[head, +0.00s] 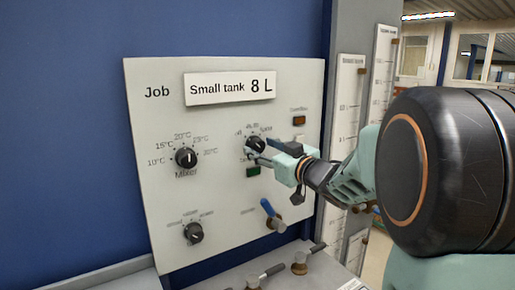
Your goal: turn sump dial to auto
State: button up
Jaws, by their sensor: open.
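The sump dial (257,142) is a dark round knob in the upper right part of the white panel (220,205) in the head view. Small lettering around its top includes a word that looks like "auto" at the top centre. The label below it is mostly covered. My gripper (256,153) reaches in from the right, with its open fingertips at the lower edge of this dial. The fingers cover part of the knob, so I cannot tell where its pointer stands or whether they touch it.
The mixer dial (186,157) is to the left, with another dial (193,233) below it. A blue-handled valve (272,217) sits below my gripper. A green indicator (253,172) is just under the sump dial. Gauge columns (347,100) stand right, behind my arm.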

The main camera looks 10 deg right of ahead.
jog(key=c, duration=1.2)
jog(key=shift+o, duration=0.2)
jog(key=shift+r+m+p, duration=0.15)
jog(key=shift+m+p, duration=0.25)
jog(key=shift+p, duration=0.1)
jog(key=m+p, duration=0.3)
jog(key=shift+d+m+p, duration=0.1)
jog(key=shift+m+p, duration=1.85)
jog(key=shift+m, duration=0.55)
jog(key=o, duration=1.2)
jog(key=shift+c, duration=0.2)
